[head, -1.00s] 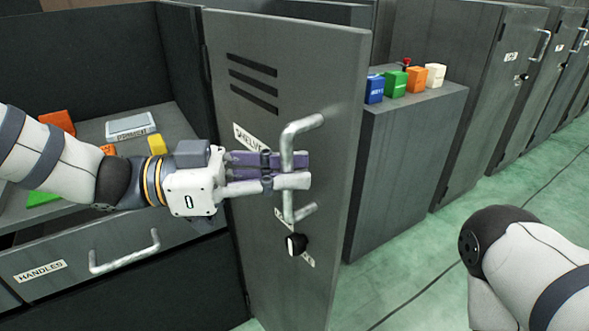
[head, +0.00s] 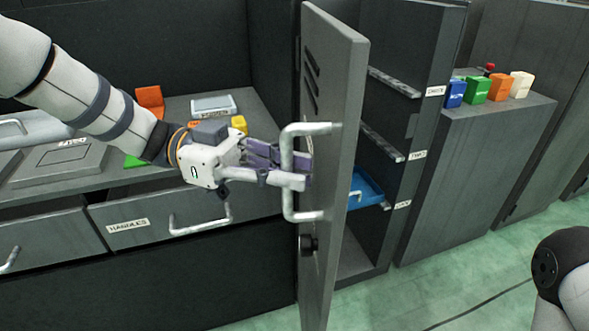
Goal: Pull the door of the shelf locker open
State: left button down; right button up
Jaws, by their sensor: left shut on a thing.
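The grey locker door (head: 340,130) stands swung open, seen nearly edge-on, with slots near its top and a black knob (head: 309,243) low down. Its pale metal handle (head: 288,165) is a vertical bar. My left gripper (head: 298,176) is shut on this handle, its purple finger pads around the bar. The locker interior (head: 385,130) shows to the right of the door, with labelled shelves and a blue tray (head: 367,190) on a lower one. My right arm shows at the lower right edge; its gripper is out of the picture.
Left of the door is a workbench with a drawer labelled HANDLES (head: 150,222) and small coloured items on top. A grey cabinet (head: 470,165) with coloured blocks stands at the right. Green floor (head: 450,290) is free at lower right.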

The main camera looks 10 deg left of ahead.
pick_arm(q)
jog(key=c, duration=1.6)
grip_release()
jog(key=w+a, duration=0.2)
jog(key=a, duration=1)
